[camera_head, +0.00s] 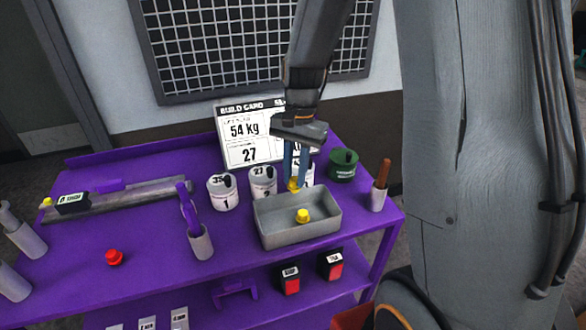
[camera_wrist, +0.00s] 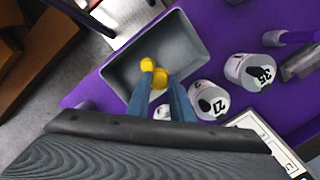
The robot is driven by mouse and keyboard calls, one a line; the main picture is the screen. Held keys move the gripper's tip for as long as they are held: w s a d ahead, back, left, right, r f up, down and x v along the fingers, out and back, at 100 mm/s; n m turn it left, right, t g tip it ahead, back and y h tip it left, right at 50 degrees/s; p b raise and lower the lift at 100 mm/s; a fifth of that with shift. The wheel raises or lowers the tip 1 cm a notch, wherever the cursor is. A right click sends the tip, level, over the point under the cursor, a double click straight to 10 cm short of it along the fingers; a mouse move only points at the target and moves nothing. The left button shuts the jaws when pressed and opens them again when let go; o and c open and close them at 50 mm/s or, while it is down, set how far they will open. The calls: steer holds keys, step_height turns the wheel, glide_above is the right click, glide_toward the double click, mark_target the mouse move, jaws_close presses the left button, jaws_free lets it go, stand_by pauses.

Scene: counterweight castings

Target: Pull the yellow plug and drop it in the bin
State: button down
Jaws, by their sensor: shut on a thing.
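My gripper (camera_head: 295,182) points down over the grey bin (camera_head: 265,230), its fingers shut on a yellow plug (camera_head: 293,185). The held plug also shows between the fingertips in the wrist view (camera_wrist: 160,79). It is above the back part of the bin, apart from the bin floor. A second yellow plug (camera_head: 302,216) lies in the bin; it also shows in the wrist view (camera_wrist: 147,64), just past the held one. The bin also shows in the wrist view (camera_wrist: 190,40).
White numbered canisters (camera_head: 223,192) and a green canister (camera_head: 343,165) stand behind the bin, close to my gripper. Grey holders stand left (camera_head: 201,245) and right (camera_head: 378,198) of it. A red knob (camera_head: 114,257) sits on the purple bench. A build card (camera_head: 245,130) stands at the back.

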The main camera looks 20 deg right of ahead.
mark_target(295, 191)
steer(key=shift+f+b, duration=2.5)
steer(key=shift+f, duration=0.3)
steer(key=c, duration=1.5)
jaws_free()
steer(key=shift+w+d+r+b, duration=0.15)
steer(key=shift+r+b, duration=0.15)
steer(key=shift+r, duration=1)
steer(key=shift+w+d+r+b, duration=0.1)
steer(key=shift+r+b, duration=0.2)
steer(key=shift+r, duration=1)
steer(key=shift+w+d+r+b, duration=0.15)
steer(key=shift+r+b, duration=0.15)
steer(key=shift+r, duration=1)
